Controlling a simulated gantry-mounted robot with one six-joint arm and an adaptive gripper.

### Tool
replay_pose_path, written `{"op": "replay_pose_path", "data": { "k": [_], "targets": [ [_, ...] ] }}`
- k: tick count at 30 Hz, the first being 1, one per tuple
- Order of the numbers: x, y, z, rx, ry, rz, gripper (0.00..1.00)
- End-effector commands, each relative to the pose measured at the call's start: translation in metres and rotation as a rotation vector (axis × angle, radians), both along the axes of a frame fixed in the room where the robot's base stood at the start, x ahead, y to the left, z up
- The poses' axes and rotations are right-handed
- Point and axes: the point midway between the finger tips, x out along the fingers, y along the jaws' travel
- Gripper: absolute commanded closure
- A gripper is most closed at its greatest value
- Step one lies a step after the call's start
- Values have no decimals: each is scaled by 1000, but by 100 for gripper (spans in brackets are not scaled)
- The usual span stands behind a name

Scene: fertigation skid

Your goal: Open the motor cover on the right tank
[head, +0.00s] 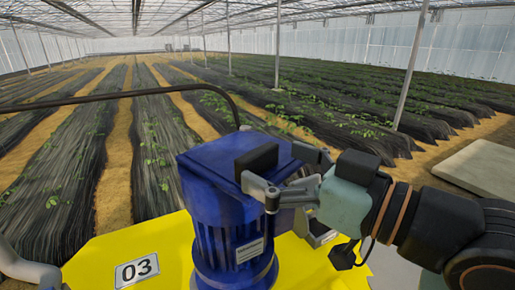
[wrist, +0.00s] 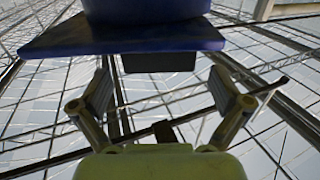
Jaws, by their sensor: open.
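The blue motor (head: 225,235) stands upright on the yellow tank (head: 85,262), which carries an "03" plate. Its square, flat-topped cover (head: 212,155) sits down on it; in the wrist view the blue cover (wrist: 60,40) spans the top. A black block (head: 260,160), like a handle, sticks out from the cover's right side. My gripper (head: 277,172) reaches in from the right at cover height with fingers apart. In the wrist view the black block (wrist: 158,62) lies ahead, between the open fingers of my gripper (wrist: 165,88); I cannot tell whether they touch it.
A black hose or pipe (head: 120,95) arches across the left behind the motor. A grey, pipe-like part (head: 25,268) shows at the lower left. A pale slab (head: 485,165) lies at the far right. Crop rows stretch behind, and the space above the motor is clear.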

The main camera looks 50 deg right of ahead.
Motion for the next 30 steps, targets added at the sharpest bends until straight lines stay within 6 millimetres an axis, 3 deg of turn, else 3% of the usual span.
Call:
{"op": "replay_pose_path", "data": {
  "k": [6, 15, 30],
  "targets": [
    [31, 1, 1, 1, 0, 2, 0],
    [35, 1, 0, 0, 0, -1, 0],
    [35, 1, 0, 0, 0, -1, 80]
  ]
}}
